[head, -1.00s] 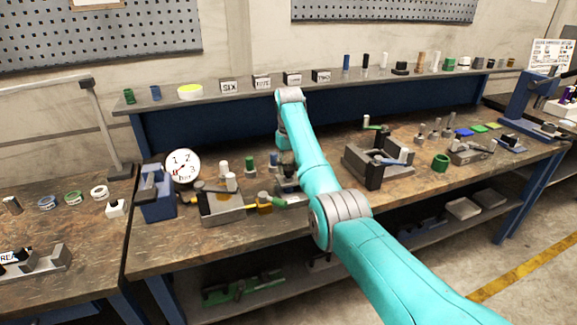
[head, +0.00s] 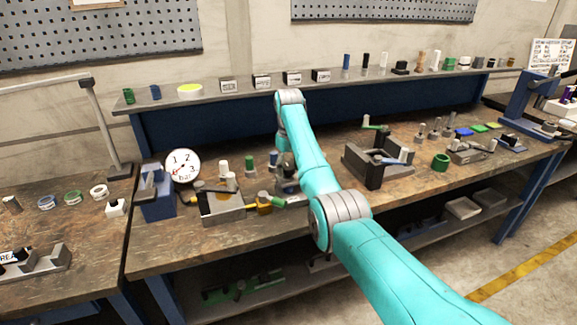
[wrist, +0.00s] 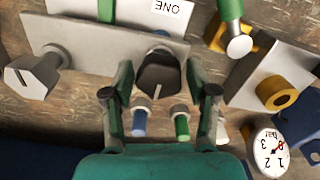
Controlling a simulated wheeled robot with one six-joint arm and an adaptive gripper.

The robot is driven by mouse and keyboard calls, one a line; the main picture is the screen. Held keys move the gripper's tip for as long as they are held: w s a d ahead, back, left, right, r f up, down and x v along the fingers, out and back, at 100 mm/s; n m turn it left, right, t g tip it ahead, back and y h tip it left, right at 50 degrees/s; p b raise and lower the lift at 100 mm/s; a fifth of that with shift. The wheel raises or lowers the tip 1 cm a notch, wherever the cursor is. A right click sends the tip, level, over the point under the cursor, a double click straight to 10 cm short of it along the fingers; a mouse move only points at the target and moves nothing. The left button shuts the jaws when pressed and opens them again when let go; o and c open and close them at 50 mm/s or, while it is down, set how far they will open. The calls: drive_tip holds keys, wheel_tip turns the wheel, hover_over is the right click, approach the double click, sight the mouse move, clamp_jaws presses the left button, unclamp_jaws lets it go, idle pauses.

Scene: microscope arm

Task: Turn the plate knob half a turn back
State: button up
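A dark knob (wrist: 158,75) with a flat-sided grip stands on a long grey plate (wrist: 95,45) in the wrist view. My gripper (wrist: 158,80) has its two fingers apart, one on each side of the dark knob. Narrow gaps seem to show between the fingers and the knob, and I cannot tell whether either touches. A second, grey knob (wrist: 35,75) sits at the plate's left end. In the head view my gripper is mostly hidden behind my teal arm above the bench, and the knob cannot be made out there.
A blue peg (wrist: 139,122) and a green peg (wrist: 181,124) stand close below the knob. A green handle (wrist: 230,12) and a block with a yellow ring (wrist: 277,93) lie to the right. A gauge (head: 183,167) stands at the bench's left. A grey fixture (head: 378,165) is right of my arm.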

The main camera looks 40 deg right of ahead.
drive_tip(key=shift+r, duration=0.25)
